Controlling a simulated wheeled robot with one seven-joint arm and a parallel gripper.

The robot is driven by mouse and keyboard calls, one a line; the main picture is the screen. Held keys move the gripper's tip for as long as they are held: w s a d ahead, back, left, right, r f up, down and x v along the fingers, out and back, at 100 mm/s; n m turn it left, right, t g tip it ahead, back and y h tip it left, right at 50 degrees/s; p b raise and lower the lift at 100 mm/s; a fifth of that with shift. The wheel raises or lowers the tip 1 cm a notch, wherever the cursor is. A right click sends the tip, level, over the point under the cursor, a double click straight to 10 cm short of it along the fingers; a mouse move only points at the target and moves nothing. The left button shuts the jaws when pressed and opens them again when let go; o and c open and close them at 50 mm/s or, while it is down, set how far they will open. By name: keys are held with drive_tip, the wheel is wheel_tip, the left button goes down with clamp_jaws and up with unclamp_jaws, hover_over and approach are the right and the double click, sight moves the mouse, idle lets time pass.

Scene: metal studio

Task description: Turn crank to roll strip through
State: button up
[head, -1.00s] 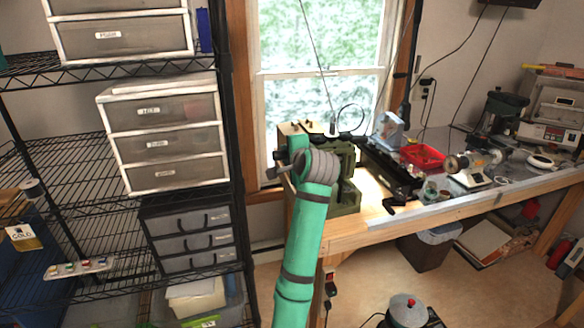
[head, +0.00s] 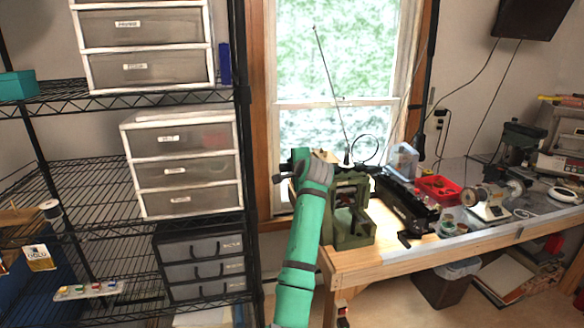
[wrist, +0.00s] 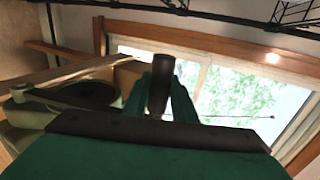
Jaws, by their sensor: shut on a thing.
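The olive-green rolling mill (head: 352,236) stands on the left end of the wooden workbench in the head view, partly hidden by my arm. In the wrist view, a dark cylindrical crank handle (wrist: 160,84) stands between the green fingers of my gripper (wrist: 170,92). The gripper is shut on this handle. Part of the mill shows at the left of the wrist view, with a dark round part (wrist: 85,94) on it. In the head view my arm hides most of the gripper and the crank. I cannot make out a strip in either view.
A black wire shelf (head: 95,171) with drawer units stands left of the mill, and the window (head: 340,60) is behind it. On the workbench (head: 345,268), a black machine (head: 402,200) and a red tray (head: 438,189) stand to the right.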

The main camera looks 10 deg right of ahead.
drive_tip(key=r+x, duration=0.1)
drive_tip(key=x, duration=0.7)
drive_tip(key=shift+w+f, duration=0.2)
drive_tip(key=shift+w, duration=0.3)
drive_tip(key=shift+d, duration=0.1)
drive_tip(key=o, duration=1)
drive_tip(key=shift+o, duration=0.2)
drive_tip(key=shift+f, duration=0.15)
drive_tip(key=shift+s, duration=0.1)
drive_tip(key=v, duration=0.6)
drive_tip(key=shift+s, duration=0.45)
